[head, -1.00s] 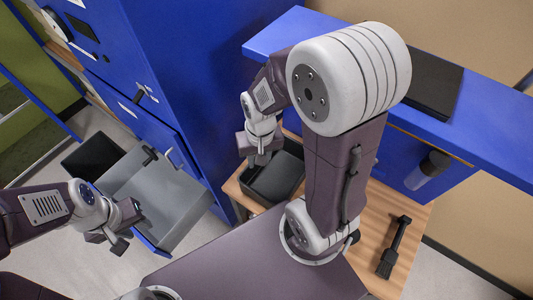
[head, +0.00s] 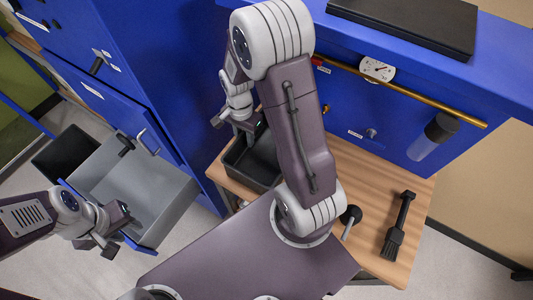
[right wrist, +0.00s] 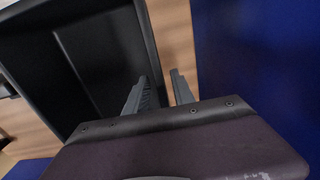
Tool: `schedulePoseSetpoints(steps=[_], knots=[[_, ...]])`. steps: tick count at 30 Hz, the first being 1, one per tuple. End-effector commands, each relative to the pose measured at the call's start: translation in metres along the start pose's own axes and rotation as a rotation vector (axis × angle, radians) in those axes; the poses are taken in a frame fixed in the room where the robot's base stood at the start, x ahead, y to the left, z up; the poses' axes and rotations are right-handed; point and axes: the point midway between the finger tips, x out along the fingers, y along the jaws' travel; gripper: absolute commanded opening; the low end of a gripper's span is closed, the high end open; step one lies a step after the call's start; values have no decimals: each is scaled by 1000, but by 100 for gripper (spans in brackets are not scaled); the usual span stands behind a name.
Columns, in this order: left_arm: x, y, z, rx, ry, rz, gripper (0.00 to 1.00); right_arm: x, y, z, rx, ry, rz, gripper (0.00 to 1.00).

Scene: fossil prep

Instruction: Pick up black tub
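The black tub (head: 240,170) is an open rectangular container on the wooden table, partly hidden behind my right arm. My right gripper (head: 247,133) is at the tub's far side, pointing down. In the right wrist view the tub (right wrist: 98,50) fills the upper left. The right gripper (right wrist: 160,90) has its fingers apart there, one on each side of the tub's wall line; I cannot tell whether they touch it. My left gripper (head: 118,235) appears open and empty, in front of the grey drawer.
The grey drawer (head: 165,200) is pulled out of the blue cabinet (head: 165,60), with a black bin (head: 62,150) beside it. A black brush (head: 398,225) and a round-headed tool (head: 350,215) lie on the table (head: 365,175). A blue shelf (head: 400,55) with a brass rod (head: 420,95) runs behind.

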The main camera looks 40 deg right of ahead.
Motion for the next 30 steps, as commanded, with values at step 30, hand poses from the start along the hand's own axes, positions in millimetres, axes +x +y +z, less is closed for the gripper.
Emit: schedulePoseSetpoints(steps=[30], knots=[[1,0,0,0,0,0,36,27,-1,0,-1,0,-1,0]])
